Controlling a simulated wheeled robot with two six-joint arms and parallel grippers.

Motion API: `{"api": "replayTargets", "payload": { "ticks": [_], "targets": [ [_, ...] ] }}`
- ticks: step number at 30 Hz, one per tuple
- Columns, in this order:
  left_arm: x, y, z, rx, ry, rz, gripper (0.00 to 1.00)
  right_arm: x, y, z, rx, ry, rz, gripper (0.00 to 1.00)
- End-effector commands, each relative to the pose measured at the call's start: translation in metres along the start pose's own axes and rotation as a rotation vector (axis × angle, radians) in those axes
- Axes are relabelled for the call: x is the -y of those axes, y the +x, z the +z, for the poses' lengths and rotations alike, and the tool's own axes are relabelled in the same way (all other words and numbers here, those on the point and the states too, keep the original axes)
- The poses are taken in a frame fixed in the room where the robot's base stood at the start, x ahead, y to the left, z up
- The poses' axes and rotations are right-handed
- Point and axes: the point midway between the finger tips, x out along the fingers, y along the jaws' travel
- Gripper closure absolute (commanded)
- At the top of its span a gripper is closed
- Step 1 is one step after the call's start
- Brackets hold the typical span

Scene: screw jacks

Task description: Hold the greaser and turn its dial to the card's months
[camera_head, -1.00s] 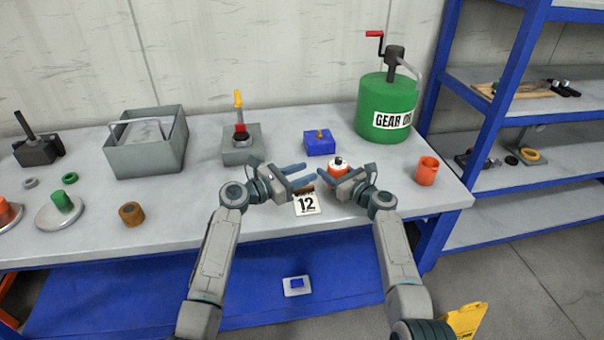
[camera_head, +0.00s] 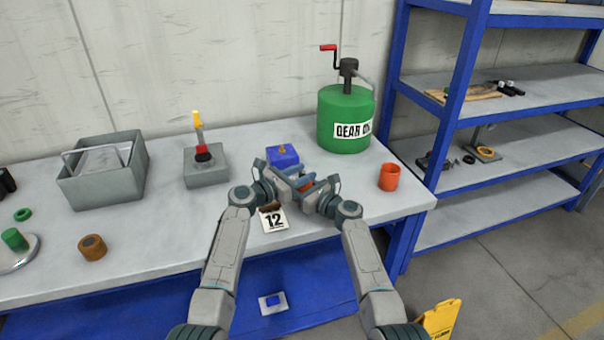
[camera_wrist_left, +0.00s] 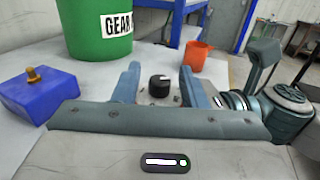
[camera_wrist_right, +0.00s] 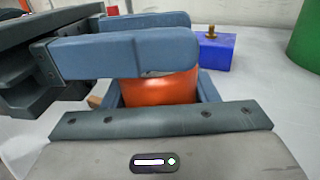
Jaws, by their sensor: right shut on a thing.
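The greaser has an orange body (camera_wrist_right: 160,88) and a black dial (camera_wrist_left: 160,86) on top. In the head view the grippers hide most of it. My right gripper (camera_head: 312,188) is shut on the orange body, with a finger on either side in the right wrist view. My left gripper (camera_wrist_left: 160,74) is open, its two blue fingers apart on either side of the dial; gaps show between them and the dial. One left finger crosses in front of the greaser's upper part in the right wrist view. The card (camera_head: 275,220) reads 12 and stands near the table's front edge.
A blue block (camera_head: 283,157) with a brass fitting stands just behind the grippers. A green gear oil drum (camera_head: 345,115) stands behind right, an orange cup (camera_head: 389,177) to the right.

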Motion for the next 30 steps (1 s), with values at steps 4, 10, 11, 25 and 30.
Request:
{"api": "replayTargets", "payload": {
  "ticks": [4, 10, 11, 25, 30],
  "targets": [
    [0.0000, 0.0035, 0.0005, 0.000, 0.001, 0.000, 0.62, 0.0001, -0.0001, -0.0004, -0.001, 0.000, 0.000, 0.77],
    [0.0001, 0.0034, 0.0004, 0.000, 0.001, 0.000, 0.64, 0.0000, -0.0001, -0.0004, -0.001, 0.000, 0.000, 0.77],
    [0.0001, 0.0033, 0.0004, 0.000, 0.001, 0.000, 0.69, 0.0000, -0.0001, -0.0004, -0.001, 0.000, 0.000, 0.77],
    [0.0025, 0.0045, -0.0013, -0.001, -0.002, 0.106, 1.00, -0.0001, -0.0001, -0.0005, -0.001, 0.000, 0.000, 0.77],
    [0.0023, 0.0046, -0.0014, -0.002, -0.001, 0.275, 1.00, -0.0004, 0.0000, -0.0003, 0.000, 0.000, 0.001, 0.77]
  ]
}}
